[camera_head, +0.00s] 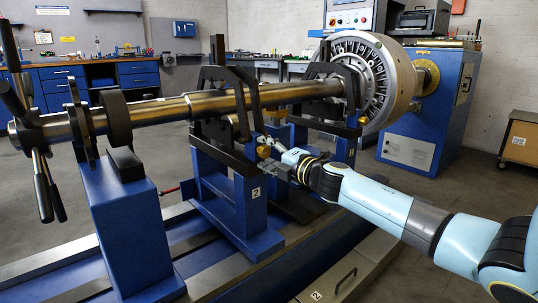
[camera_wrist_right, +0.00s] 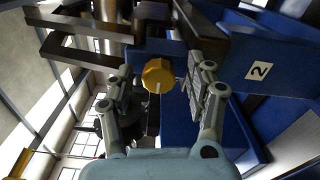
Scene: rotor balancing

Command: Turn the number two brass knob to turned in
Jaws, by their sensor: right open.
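The number two brass knob (camera_head: 263,151) is on the near blue support stand (camera_head: 225,192), which carries a "2" label that also shows in the right wrist view (camera_wrist_right: 258,71). In the right wrist view the knob (camera_wrist_right: 158,72) is round, ribbed and yellow, with a pale line running down its face. My right gripper (camera_head: 274,160) is at the knob. In the wrist view its two fingers (camera_wrist_right: 160,88) are open, one each side of the knob, with visible gaps. Whether the knob lies fully between the fingertips is hard to tell. My left gripper is out of view.
A long steel shaft (camera_head: 270,95) lies across the stands above my right gripper, with a large rotor disc (camera_head: 356,80) at its far end. Another brass knob (camera_head: 363,121) is on the farther stand. The blue machine bed (camera_head: 200,262) lies below.

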